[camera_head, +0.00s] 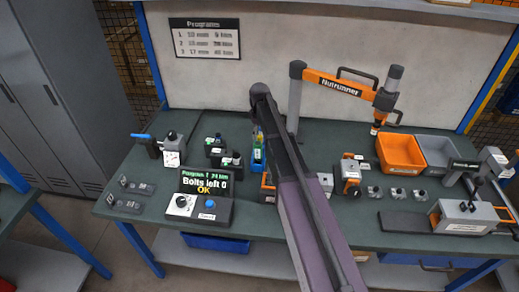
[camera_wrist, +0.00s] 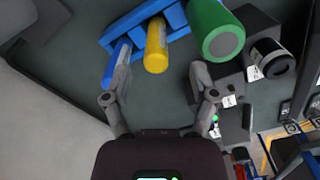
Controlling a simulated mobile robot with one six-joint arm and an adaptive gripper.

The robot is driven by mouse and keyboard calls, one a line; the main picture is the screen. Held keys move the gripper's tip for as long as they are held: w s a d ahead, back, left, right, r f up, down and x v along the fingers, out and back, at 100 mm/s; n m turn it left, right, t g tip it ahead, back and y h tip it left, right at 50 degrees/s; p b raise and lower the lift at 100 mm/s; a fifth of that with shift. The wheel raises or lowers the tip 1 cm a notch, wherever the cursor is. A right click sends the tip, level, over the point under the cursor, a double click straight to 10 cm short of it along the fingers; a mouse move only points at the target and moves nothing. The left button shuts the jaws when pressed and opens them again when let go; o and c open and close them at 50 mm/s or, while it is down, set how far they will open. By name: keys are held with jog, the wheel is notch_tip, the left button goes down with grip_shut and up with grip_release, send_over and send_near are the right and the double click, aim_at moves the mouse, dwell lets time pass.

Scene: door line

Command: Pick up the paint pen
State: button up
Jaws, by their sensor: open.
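In the wrist view a blue rack (camera_wrist: 180,22) holds a yellow pen-like cylinder (camera_wrist: 156,48), a slimmer blue one (camera_wrist: 117,66) and a thick green one (camera_wrist: 216,32). No label shows which is the paint pen; the yellow one looks most like it. My gripper (camera_wrist: 160,72) is open, and the yellow cylinder's near end shows between its fingers. The left finger overlaps the blue cylinder; contact cannot be told. In the head view the rack (camera_head: 258,155) stands on the bench beside my arm, which hides my gripper.
Black blocks with white labels (camera_head: 216,150) stand left of the rack. A control box (camera_head: 206,198) reads "Bolts left 0 OK". An orange nutrunner arm (camera_head: 335,84) stands behind. An orange bin (camera_head: 400,153) is at right. The bench's front left is partly clear.

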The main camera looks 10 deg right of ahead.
jog(key=shift+f, duration=0.1)
dwell(0.3)
jog(key=shift+w+d+f+b, duration=0.1)
jog(key=shift+w+f+b, duration=0.05)
jog(key=shift+f+b, duration=1.15)
jog(key=shift+w+f+b, duration=0.1)
jog(key=shift+f+b, duration=1.15)
jog(key=shift+b, duration=0.05)
grip_shut()
